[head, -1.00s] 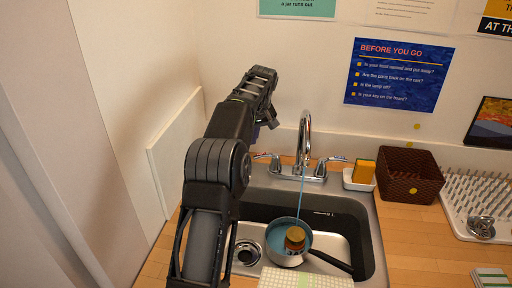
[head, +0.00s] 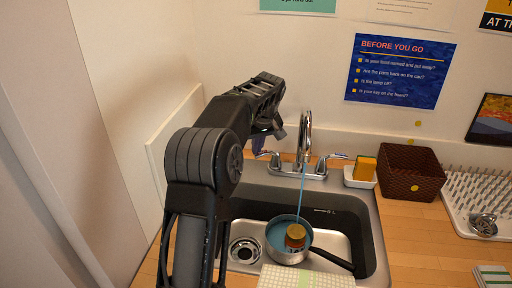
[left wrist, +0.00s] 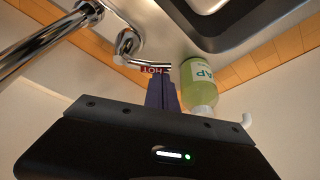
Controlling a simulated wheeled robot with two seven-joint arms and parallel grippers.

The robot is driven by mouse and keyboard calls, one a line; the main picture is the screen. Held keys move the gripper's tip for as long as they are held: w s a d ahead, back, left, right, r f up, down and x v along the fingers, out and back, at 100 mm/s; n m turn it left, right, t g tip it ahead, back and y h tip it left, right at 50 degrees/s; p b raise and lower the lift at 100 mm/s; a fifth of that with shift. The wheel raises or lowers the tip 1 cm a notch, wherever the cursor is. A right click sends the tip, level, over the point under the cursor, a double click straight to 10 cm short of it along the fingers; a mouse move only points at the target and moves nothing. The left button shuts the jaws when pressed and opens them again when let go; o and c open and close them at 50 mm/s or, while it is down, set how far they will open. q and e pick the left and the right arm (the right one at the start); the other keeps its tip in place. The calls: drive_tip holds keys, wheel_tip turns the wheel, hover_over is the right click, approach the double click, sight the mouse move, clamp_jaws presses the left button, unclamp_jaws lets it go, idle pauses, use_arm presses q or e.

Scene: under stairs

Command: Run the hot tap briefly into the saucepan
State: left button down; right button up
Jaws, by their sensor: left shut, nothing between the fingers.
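The chrome tap (head: 305,130) stands behind the sink, and a thin blue stream of water (head: 301,187) runs from it into the saucepan (head: 279,245). The saucepan sits in the sink with bluish water around a brown-lidded jar (head: 295,234). My left gripper (head: 261,146) is at the left tap handle (head: 274,158). In the left wrist view its shut fingers (left wrist: 161,88) point at the lever marked HOT (left wrist: 155,69), very close to it; I cannot tell whether they touch. Nothing is held. My right gripper is out of view.
A green soap bottle (left wrist: 200,90) stands beside the fingers in the left wrist view. A sponge (head: 365,167) in a white dish, a brown basket (head: 411,172) and a drying rack (head: 480,195) are right of the tap. A cloth (head: 300,279) lies over the sink's front edge.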

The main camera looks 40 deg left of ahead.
use_arm(q)
drive_tip(key=shift+s+d, duration=0.15)
drive_tip(key=shift+d, duration=0.1)
drive_tip(key=v, duration=0.7)
drive_tip(key=shift+r, duration=0.3)
drive_tip(key=shift+d, duration=0.1)
idle(0.3)
